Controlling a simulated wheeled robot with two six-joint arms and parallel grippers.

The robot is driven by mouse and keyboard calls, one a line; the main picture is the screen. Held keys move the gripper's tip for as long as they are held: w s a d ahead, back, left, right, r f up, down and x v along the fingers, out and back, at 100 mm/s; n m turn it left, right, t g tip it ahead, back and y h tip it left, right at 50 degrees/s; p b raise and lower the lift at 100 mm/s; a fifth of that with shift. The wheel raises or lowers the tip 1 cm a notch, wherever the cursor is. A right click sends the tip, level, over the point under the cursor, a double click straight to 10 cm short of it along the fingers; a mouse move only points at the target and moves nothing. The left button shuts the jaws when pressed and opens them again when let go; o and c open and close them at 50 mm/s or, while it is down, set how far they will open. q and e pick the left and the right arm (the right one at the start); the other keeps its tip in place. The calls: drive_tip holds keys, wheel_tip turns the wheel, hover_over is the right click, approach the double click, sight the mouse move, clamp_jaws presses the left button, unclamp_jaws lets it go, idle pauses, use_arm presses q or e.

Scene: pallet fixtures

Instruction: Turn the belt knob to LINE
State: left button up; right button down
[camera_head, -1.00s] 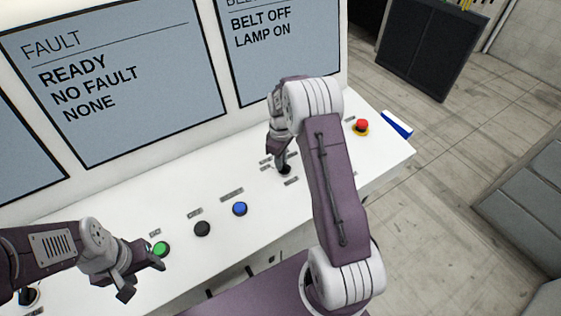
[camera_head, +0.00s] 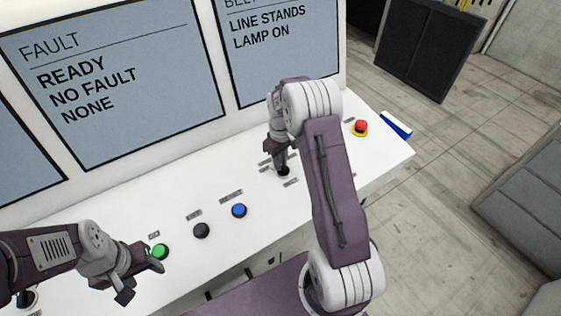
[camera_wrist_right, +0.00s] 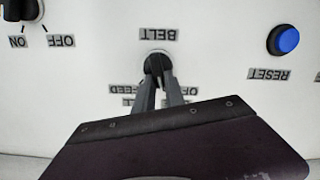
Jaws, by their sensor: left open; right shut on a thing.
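The black belt knob (camera_head: 284,171) sits on the white console. In the right wrist view the belt knob (camera_wrist_right: 154,66) stands by the BELT label, with several partly covered position labels around it. My right gripper (camera_head: 281,160) is shut on the knob from above; its fingers (camera_wrist_right: 159,80) hide part of the knob, so its exact pointer direction is unclear. The right display (camera_head: 275,50) reads LINE STANDS, LAMP ON. My left gripper (camera_head: 142,272) is open and empty beside the green button (camera_head: 160,251).
A black button (camera_head: 201,230) and a blue button (camera_head: 239,210), marked RESET, lie left of the belt knob. A red button (camera_head: 361,128) is at the right end. An ON/OFF knob (camera_wrist_right: 22,9) shows in the wrist view's corner. Another display (camera_head: 110,90) reads READY, NO FAULT.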

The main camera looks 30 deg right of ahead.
drive_tip(key=c, duration=1.5)
unclamp_jaws()
drive_tip(key=shift+w+r, duration=0.2)
drive_tip(key=shift+r, duration=0.05)
drive_tip(key=shift+o, duration=0.5)
drive_tip(key=shift+s, duration=0.1)
drive_tip(key=shift+f, duration=0.1)
wheel_tip(320, 180, up, 9)
drive_tip(key=b, duration=0.2)
drive_tip(key=shift+b, duration=0.4)
